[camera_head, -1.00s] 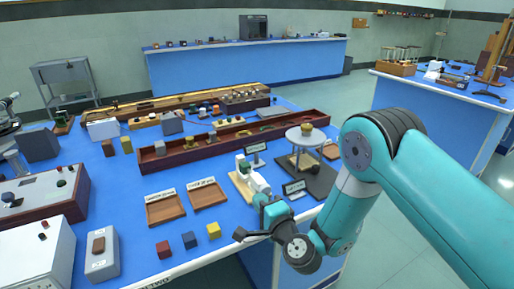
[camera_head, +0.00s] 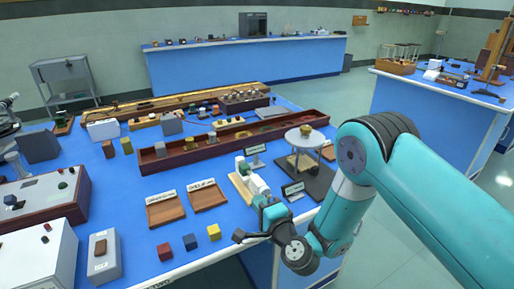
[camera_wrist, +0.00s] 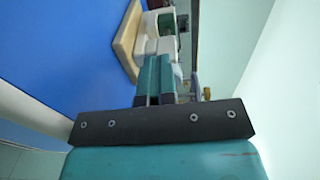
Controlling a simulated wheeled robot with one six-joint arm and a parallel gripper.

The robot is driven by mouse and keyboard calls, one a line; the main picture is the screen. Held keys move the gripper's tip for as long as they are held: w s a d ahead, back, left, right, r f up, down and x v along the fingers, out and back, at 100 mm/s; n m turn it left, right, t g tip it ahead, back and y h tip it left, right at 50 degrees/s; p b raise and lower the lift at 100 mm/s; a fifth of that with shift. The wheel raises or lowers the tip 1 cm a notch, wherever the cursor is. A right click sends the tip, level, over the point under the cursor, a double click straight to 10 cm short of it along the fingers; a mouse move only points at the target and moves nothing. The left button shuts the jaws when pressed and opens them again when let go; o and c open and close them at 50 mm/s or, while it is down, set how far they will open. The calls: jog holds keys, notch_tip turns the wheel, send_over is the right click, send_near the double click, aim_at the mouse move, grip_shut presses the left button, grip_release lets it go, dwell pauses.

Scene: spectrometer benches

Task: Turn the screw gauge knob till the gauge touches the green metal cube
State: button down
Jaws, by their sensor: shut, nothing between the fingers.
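The white screw gauge (camera_head: 258,184) stands on a light wooden base (camera_head: 240,190) near the front edge of the blue bench. In the wrist view the gauge (camera_wrist: 146,46) lies just beyond my fingers, with its wooden base (camera_wrist: 125,42) to the left. The green metal cube (camera_wrist: 167,23) sits by the far end of the gauge. My gripper (camera_head: 262,204) is at the gauge's near end. Its two teal fingers (camera_wrist: 158,60) are shut together with nothing between them. They hide the near end of the gauge, so contact with the knob cannot be told.
Two wooden trays (camera_head: 165,222) lie left of the gauge. A red cube (camera_head: 164,252), a blue cube (camera_head: 190,242) and a yellow cube (camera_head: 214,232) sit along the front edge. A round-topped stand (camera_head: 305,138) is close on the right, with a label sign (camera_head: 293,189) beside the gauge.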

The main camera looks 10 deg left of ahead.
jog(key=shift+w+a+r+y, duration=0.15)
jog(key=shift+w+a+r, duration=0.1)
jog(key=shift+r, duration=0.2)
jog(key=shift+w+a+r+y, duration=0.1)
jog(key=shift+a+r+y, duration=0.1)
jog(key=shift+r, duration=0.25)
jog(key=shift+f, duration=0.15)
jog(key=shift+s+f+b, duration=0.2)
jog(key=shift+f+b, duration=0.1)
jog(key=shift+b, duration=0.95)
jog(key=s+b, duration=0.1)
jog(key=b, duration=0.2)
jog(key=shift+f, duration=0.15)
jog(key=s+d+b, duration=0.1)
jog(key=b, duration=0.2)
jog(key=shift+d+f, duration=0.1)
jog(key=b+v, duration=0.1)
jog(key=b, duration=0.2)
jog(key=shift+s+d+b, duration=0.25)
jog(key=shift+s+b, duration=0.05)
jog(key=shift+s+d+b, duration=0.35)
jog(key=shift+s+b, duration=0.15)
jog(key=shift+b, duration=0.3)
jog(key=shift+s+d+r, duration=0.1)
jog(key=shift+s+r, duration=0.1)
